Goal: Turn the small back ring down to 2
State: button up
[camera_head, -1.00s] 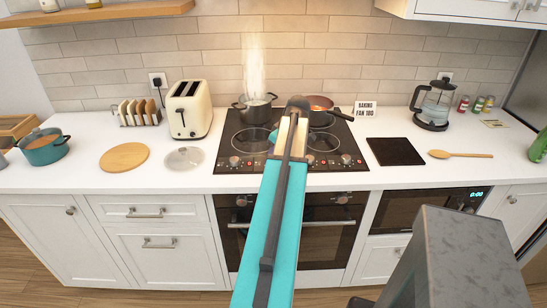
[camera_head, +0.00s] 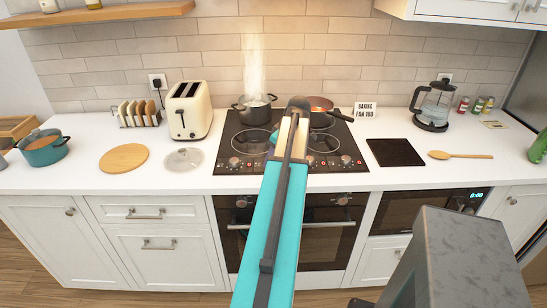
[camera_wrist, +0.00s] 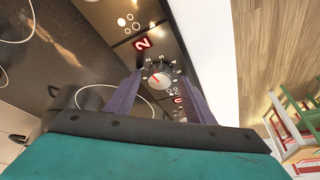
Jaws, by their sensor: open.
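In the wrist view, a round dark control knob (camera_wrist: 159,73) with a red pointer line sits on the hob's front panel, ringed by printed marks. My gripper (camera_wrist: 160,84) is open, with one purple finger on each side of this knob; I cannot tell whether they touch it. A red display (camera_wrist: 142,44) beside the knob reads 2, and another red display (camera_wrist: 179,100) seems to read 0. In the head view, the black hob (camera_head: 226,150) bears a steaming dark pot (camera_head: 248,112) at back left and a copper-coloured pan (camera_head: 321,103) at back right. My arm hides part of the panel.
A cream toaster (camera_head: 188,112), toast rack (camera_head: 137,113), glass lid (camera_head: 183,158) and round board (camera_head: 124,158) lie left of the hob. A black mat (camera_head: 396,152), wooden spoon (camera_head: 462,155) and glass kettle (camera_head: 433,107) are to the right. A sign (camera_head: 365,109) stands behind.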

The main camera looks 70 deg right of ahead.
jog(key=shift+r, duration=0.15)
jog(key=b+v, duration=0.2)
jog(key=v, duration=1.1)
jog(key=shift+s+r+b, duration=0.2)
jog(key=shift+b, duration=0.15)
jog(key=shift+a+r, duration=0.1)
